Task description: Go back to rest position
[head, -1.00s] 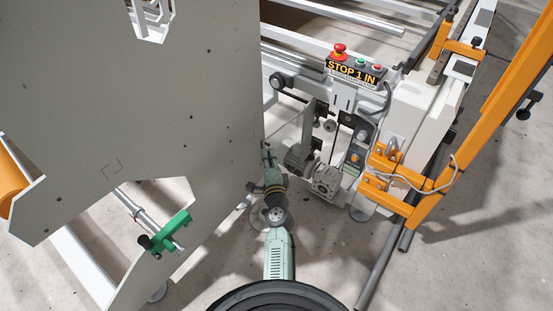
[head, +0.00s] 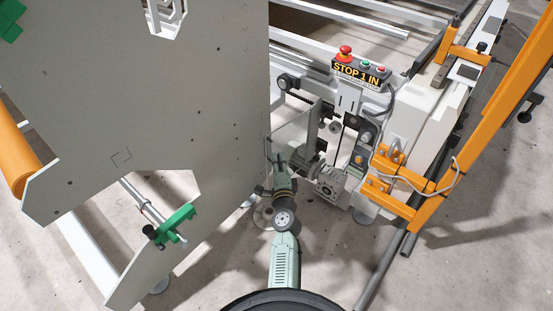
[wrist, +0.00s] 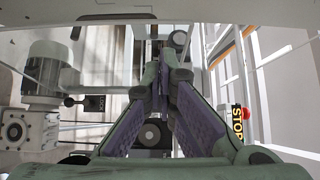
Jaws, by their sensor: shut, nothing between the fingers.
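My gripper (wrist: 163,78) shows in the wrist view with its two purple-padded fingers drawn together at the tips. It is shut and nothing is held between the fingers. In the head view my pale green arm reaches up from the bottom middle, between the large grey side panel (head: 130,100) and the machine's motor (head: 330,184). The gripper end is small and dark there, so its fingertips are hard to make out. The motor (wrist: 45,75) also shows at the left of the wrist view, apart from the fingers.
The control box marked STOP (head: 359,72), with a red button, is above and right of my arm. Orange brackets (head: 400,182) and an orange post (head: 500,90) stand to the right. A green clamp (head: 175,224) sits at the lower left. Concrete floor (head: 215,265) is clear below.

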